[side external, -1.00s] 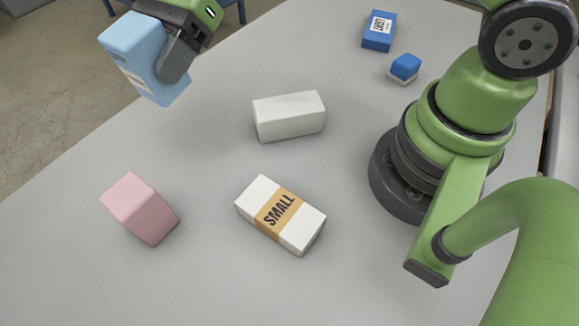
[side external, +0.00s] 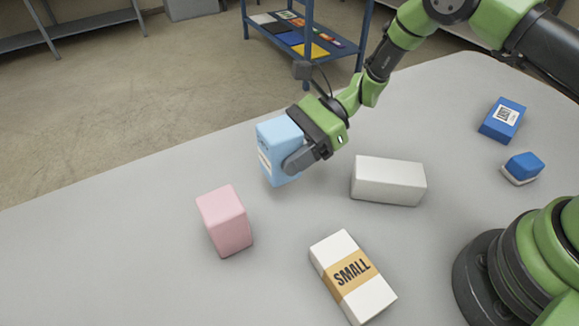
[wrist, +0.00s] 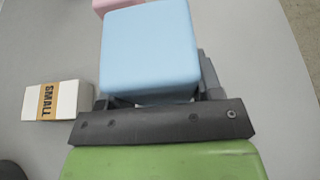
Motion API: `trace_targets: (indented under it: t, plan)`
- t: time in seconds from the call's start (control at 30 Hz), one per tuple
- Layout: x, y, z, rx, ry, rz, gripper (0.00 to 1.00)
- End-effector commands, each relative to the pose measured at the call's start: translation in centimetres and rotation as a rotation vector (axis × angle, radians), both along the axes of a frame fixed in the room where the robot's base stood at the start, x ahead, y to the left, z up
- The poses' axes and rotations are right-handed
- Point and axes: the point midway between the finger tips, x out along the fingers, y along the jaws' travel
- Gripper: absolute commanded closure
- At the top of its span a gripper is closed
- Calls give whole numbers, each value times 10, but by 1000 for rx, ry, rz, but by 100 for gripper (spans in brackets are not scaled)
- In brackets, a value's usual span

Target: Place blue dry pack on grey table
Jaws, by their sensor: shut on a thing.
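The blue dry pack is a light blue box (side external: 278,146) with a pale label on its side. My gripper (side external: 303,160) is shut on it, with a dark finger across its near side. The pack is upright or nearly so, close to the far edge of the grey table (side external: 110,245). I cannot tell whether its bottom touches the table. In the wrist view the blue pack (wrist: 150,50) fills the space ahead of my gripper (wrist: 155,102), and its fingers are mostly hidden.
A pink box (side external: 225,222) stands left of the pack. A white box (side external: 388,181) lies right of it. A white SMALL box (side external: 350,280) lies nearer. A dark blue box (side external: 502,120) and a blue-white block (side external: 522,168) are at right. The table's left part is clear.

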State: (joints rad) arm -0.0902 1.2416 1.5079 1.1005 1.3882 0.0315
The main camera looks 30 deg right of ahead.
Motion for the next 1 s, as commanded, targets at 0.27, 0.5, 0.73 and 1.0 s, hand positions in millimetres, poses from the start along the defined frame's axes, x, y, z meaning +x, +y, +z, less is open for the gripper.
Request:
trace_targets:
  t: [0.27, 0.5, 0.73, 1.0]
  plan:
    - [0, 0, -38, 0, 1, -1, 70]
    - [0, 0, -43, 0, -1, -1, 70]
    - [0, 0, -45, -1, 0, 0, 31]
    - [0, 0, -45, -1, 0, 0, 15]
